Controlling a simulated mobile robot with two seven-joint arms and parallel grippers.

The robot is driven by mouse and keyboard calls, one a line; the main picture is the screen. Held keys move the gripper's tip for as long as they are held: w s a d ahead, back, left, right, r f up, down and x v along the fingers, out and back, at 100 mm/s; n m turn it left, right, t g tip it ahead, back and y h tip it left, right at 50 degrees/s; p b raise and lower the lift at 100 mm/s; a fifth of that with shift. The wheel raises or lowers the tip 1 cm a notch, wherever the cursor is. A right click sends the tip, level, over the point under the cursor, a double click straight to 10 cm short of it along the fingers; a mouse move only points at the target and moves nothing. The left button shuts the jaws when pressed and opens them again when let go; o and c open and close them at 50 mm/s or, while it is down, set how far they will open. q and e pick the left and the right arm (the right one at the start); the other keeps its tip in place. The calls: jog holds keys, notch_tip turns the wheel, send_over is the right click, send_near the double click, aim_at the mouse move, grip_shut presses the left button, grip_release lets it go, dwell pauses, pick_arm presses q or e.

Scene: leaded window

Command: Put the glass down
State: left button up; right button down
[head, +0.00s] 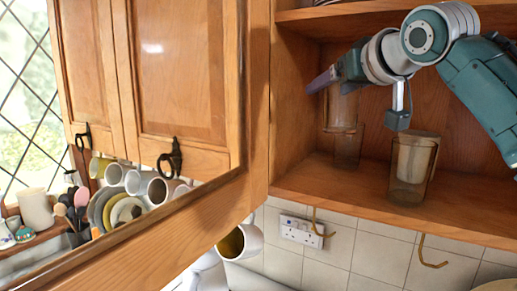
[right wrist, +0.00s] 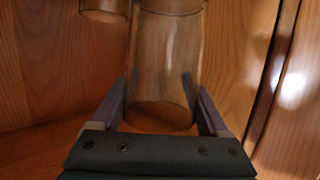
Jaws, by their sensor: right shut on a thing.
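My right gripper (head: 325,80) reaches into the open cupboard from the right, and its purple fingers are shut on a clear glass (head: 342,108). In the right wrist view, the gripper (right wrist: 163,112) has one finger on each side of this glass (right wrist: 166,60). In the head view the held glass is above the shelf (head: 375,188) and overlaps a second glass (head: 348,150) that stands there. I cannot tell whether the two touch. A third glass (head: 412,172) stands nearer the shelf's front edge. My left gripper is not in view.
The wooden cupboard side wall (head: 296,110) is close to the left of the gripper. Brass hooks (head: 432,255) and a mug (head: 240,242) hang below. The shelf right of the front glass is clear.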

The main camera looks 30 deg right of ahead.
notch_tip(320, 180, down, 9)
jog(key=p, duration=0.3)
jog(key=shift+s+r, duration=0.1)
jog(key=shift+f, duration=0.45)
